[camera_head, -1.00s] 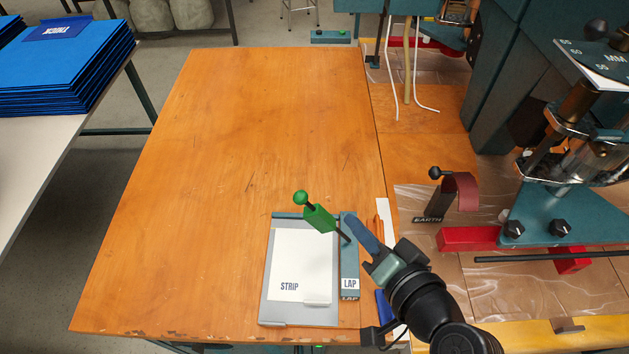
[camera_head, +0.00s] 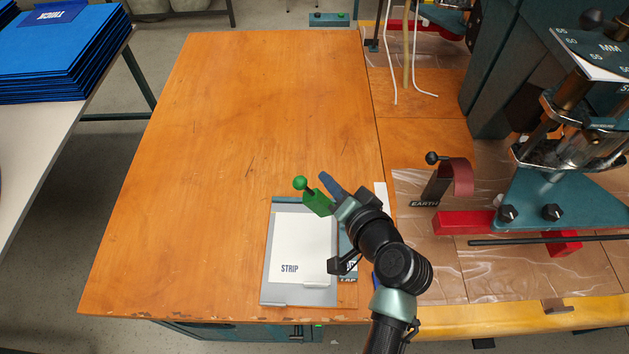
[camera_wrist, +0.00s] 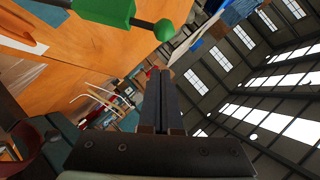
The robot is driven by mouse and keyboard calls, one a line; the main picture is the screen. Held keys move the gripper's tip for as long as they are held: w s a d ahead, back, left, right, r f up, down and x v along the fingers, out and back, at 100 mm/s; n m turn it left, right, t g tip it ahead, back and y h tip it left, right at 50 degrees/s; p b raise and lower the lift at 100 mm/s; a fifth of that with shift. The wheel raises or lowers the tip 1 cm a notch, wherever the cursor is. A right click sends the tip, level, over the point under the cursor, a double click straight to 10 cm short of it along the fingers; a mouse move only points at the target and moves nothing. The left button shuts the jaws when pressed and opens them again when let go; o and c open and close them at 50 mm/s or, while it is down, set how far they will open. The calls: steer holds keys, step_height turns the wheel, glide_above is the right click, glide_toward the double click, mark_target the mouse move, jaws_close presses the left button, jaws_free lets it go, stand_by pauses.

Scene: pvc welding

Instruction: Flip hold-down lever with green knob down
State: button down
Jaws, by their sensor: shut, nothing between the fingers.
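The hold-down lever with the green knob (camera_head: 299,183) stands tilted up at the back right of the strip fixture (camera_head: 265,292). Its green block (camera_head: 317,203) sits just below the knob. My gripper (camera_head: 325,178) is shut and empty, with its blue-grey fingertips just right of and slightly beyond the green block. In the head view I cannot tell if it touches the lever. In the wrist view the shut fingers (camera_wrist: 161,78) point up the picture, and the green knob (camera_wrist: 163,29) shows above them, apart from the tips. My arm hides the lever's lower end and most of the LAP plate.
A white sheet marked STRIP (camera_head: 302,240) lies on the fixture. At right stand the EARTH clamp (camera_head: 452,180), a red bar (camera_head: 467,221) and a teal machine base (camera_head: 585,205). The wooden table (camera_head: 240,110) is clear to the left and behind.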

steer(key=shift+w+a+f+p, duration=0.2)
steer(key=shift+w+a+f, duration=0.05)
steer(key=shift+a+f, duration=0.5)
steer(key=shift+w+a+f+p, duration=0.2)
steer(key=shift+a+f, duration=0.45)
steer(key=shift+a, duration=0.05)
steer(key=shift+a, duration=0.1)
